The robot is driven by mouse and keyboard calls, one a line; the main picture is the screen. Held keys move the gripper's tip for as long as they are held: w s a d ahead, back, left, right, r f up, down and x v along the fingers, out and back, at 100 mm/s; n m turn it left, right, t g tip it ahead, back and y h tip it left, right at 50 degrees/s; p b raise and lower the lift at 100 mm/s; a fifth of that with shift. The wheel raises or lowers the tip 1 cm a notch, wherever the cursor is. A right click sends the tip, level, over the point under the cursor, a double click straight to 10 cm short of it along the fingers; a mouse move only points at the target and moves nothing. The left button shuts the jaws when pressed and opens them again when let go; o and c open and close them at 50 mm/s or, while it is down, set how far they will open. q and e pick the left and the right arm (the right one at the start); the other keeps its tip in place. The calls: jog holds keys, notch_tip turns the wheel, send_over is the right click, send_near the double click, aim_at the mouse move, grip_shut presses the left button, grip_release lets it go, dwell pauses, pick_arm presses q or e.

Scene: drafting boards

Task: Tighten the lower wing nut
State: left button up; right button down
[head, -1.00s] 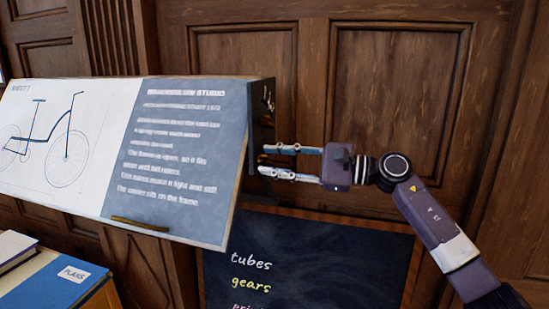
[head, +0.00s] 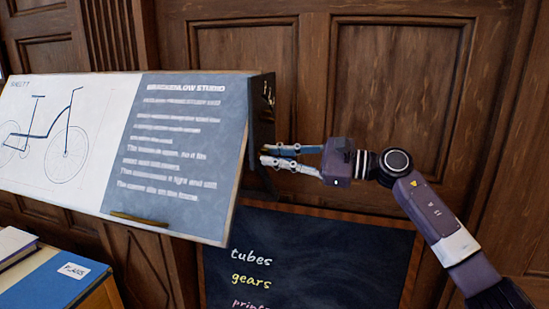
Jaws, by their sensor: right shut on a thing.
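The tilted drafting board (head: 185,150) carries a bicycle drawing and a dark text panel. Its dark right side (head: 261,120) faces my right gripper (head: 264,155). Small metal hardware (head: 268,95) shows near the top of that side; I cannot tell its exact shape. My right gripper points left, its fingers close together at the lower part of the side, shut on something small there. The lower wing nut itself cannot be made out between the fingertips. My left gripper is not in view.
A chalkboard (head: 310,260) with written words stands below my right arm. A blue folder marked plans (head: 50,280) and a book (head: 14,245) lie at the lower left. Wooden panelling (head: 400,90) stands behind. A thin brass strip (head: 140,219) sits on the board's lower edge.

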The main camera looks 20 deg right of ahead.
jog(key=m+p, duration=0.2)
jog(key=m, duration=0.4)
jog(key=m+p, duration=0.2)
jog(key=m, duration=0.5)
jog(key=m+p, duration=0.3)
jog(key=m, duration=0.3)
jog(key=shift+w+d+r+m, duration=0.25)
jog(key=shift+r+m, duration=0.15)
jog(key=shift+f+m+p, duration=0.15)
jog(key=shift+m+p, duration=0.75)
jog(key=shift+m, duration=0.3)
jog(key=shift+f+m+p, duration=0.1)
jog(key=shift+m+p, duration=0.8)
jog(key=shift+m, duration=0.3)
